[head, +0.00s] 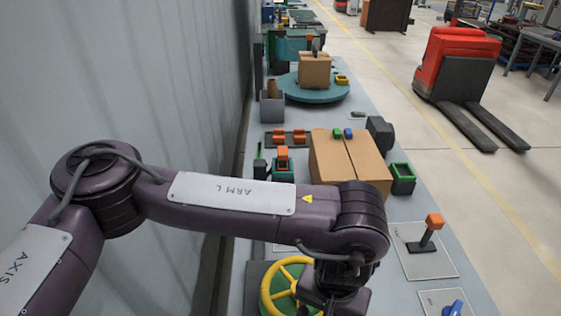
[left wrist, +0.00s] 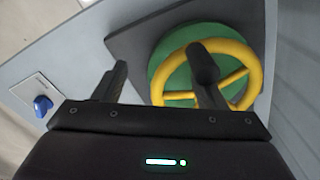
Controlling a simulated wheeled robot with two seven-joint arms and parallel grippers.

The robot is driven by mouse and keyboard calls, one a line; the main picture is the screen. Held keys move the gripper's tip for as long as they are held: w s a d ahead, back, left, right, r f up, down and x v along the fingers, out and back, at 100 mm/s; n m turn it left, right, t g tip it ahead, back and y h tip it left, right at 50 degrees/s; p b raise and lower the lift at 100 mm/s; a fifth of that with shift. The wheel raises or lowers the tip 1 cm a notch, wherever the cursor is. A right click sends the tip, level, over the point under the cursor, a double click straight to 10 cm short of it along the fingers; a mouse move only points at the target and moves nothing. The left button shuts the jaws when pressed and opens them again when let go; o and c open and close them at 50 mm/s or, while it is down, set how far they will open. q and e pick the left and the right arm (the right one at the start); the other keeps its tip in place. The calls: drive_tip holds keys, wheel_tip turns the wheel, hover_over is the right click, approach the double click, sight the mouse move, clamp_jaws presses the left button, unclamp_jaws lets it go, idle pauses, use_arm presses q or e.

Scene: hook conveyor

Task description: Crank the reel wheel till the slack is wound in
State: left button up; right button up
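The reel wheel (head: 267,288) has a yellow rim and spokes over a green disc, and shows at the bottom of the head view, partly cut off by the frame. It also shows at the upper right of the left wrist view (left wrist: 257,78), on a dark base plate. My left gripper (head: 333,290) is beside the wheel's right side. In the left wrist view its fingers (left wrist: 160,75) are wide apart. One finger is clear of the wheel; a dark rounded shape overlaps the rim, and I cannot tell finger from wheel knob there, nor contact. No slack line is visible. My right gripper is not in view.
A cardboard box (head: 345,160) stands beyond my left arm. An orange-topped lever (head: 430,232) stands on a plate at the right, with a blue knob (head: 454,307) below it, also in the left wrist view (left wrist: 42,105). A grey wall (head: 130,90) bounds the left side.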

use_arm(q)
drive_tip(key=shift+s+d+f+g, duration=0.15)
drive_tip(key=shift+s+f+g, duration=0.1)
drive_tip(key=shift+s, duration=0.35)
drive_tip(key=shift+s+d+f+g, duration=0.15)
drive_tip(key=shift+s+f, duration=0.1)
drive_tip(key=shift+s, duration=0.35)
drive_tip(key=shift+c, duration=0.4)
drive_tip(key=shift+w+d+r, duration=0.15)
drive_tip(key=shift+w+r, duration=0.1)
drive_tip(key=shift+w, duration=0.35)
drive_tip(key=c, duration=0.4)
drive_tip(key=shift+w+d+r, duration=0.2)
drive_tip(key=shift+w+d, duration=0.15)
drive_tip(key=shift+d, duration=0.15)
drive_tip(key=shift+w+d+r, duration=0.15)
drive_tip(key=shift+w+d, duration=0.15)
drive_tip(key=shift+d, duration=0.15)
clamp_jaws()
drive_tip(key=w, duration=0.9)
drive_tip(key=shift+w+a+r+b, duration=0.15)
drive_tip(key=shift+w+a+b, duration=0.1)
drive_tip(key=shift+b, duration=0.1)
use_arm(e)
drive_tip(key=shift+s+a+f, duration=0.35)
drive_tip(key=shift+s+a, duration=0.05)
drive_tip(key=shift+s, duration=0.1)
